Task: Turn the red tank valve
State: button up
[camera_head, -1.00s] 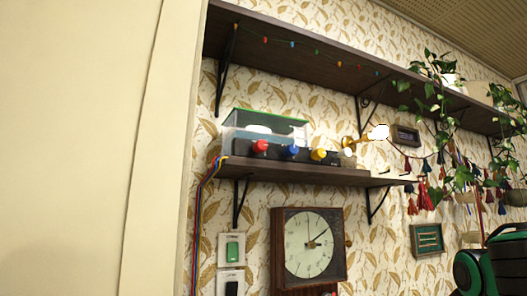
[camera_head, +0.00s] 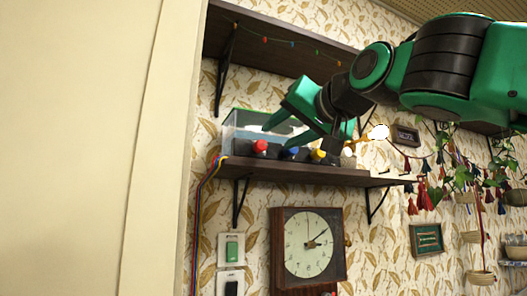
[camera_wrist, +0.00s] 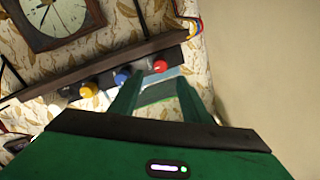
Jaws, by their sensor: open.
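The red valve (camera_head: 260,146) is a round knob at the left end of a dark box on the lower shelf, and it also shows in the wrist view (camera_wrist: 160,66). The blue knob (camera_head: 289,153) and yellow knob (camera_head: 319,156) sit to its right. My gripper (camera_head: 279,134) is open and empty, with its fingers reaching left and down near the red valve. In the wrist view, the red valve lies just past the gap between the fingertips (camera_wrist: 157,80). I see no contact with it. My arm hides part of the tank behind.
The clear tank (camera_head: 237,133) stands on the lower shelf (camera_head: 300,172). A dark upper shelf (camera_head: 285,50) runs overhead. A wall clock (camera_head: 308,243) hangs below. Coloured cables (camera_head: 200,200) drape off the shelf's left end. A lit lamp (camera_head: 378,132) stands at the right.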

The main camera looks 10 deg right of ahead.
aim_at(264, 145)
jog(key=x, duration=0.9)
jog(key=shift+f, duration=0.1)
jog(key=c, duration=1)
